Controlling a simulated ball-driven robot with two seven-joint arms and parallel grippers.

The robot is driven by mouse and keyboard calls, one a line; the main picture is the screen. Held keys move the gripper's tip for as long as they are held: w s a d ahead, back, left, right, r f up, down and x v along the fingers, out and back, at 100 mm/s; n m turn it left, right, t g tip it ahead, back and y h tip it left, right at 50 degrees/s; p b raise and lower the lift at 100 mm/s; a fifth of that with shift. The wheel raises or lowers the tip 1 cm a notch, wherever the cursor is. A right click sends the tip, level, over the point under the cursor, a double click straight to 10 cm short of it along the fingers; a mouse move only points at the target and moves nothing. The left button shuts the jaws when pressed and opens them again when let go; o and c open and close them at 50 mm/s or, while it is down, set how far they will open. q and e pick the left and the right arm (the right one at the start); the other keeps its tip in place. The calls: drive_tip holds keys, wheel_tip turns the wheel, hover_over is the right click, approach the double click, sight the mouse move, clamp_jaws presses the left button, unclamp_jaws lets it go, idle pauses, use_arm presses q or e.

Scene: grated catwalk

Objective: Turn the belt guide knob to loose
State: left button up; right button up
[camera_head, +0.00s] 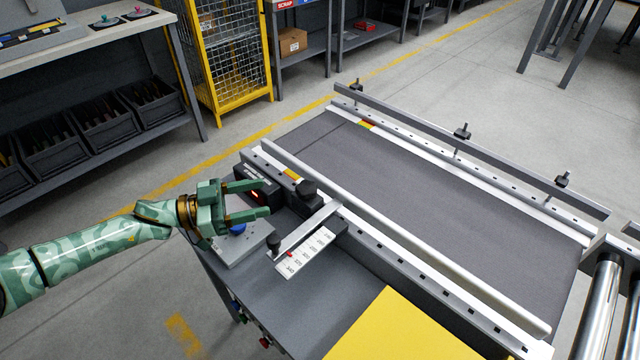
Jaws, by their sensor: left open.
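A smaller black knob (273,243) stands at the bar's near end, beside a white number scale (304,253) with a red mark. I cannot tell the setting of either knob. My green left gripper (267,198) is open and empty. Its fingertips point right, a short way left of the large knob, and appear apart from it. My right gripper is not in view.
A black box with a lit orange display (256,188) sits just behind the left gripper's fingers. A grey box with a blue button (238,229) is below the gripper. The dark belt (420,185) is empty. A yellow panel (395,330) lies at the front.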

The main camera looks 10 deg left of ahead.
sight(316, 186)
use_arm(q)
drive_tip(key=b+x, duration=0.2)
drive_tip(key=x, duration=0.9)
drive_tip(key=shift+w+d+f, duration=0.1)
drive_tip(key=shift+w+d, duration=0.1)
drive_tip(key=shift+d, duration=0.1)
drive_tip(key=shift+w+d, duration=0.3)
drive_tip(key=shift+d, duration=0.3)
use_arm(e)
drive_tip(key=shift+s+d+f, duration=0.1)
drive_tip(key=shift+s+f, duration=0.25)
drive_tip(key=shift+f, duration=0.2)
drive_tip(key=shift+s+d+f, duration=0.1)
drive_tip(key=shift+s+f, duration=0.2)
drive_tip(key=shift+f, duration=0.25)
use_arm(q)
drive_tip(key=c, duration=1)
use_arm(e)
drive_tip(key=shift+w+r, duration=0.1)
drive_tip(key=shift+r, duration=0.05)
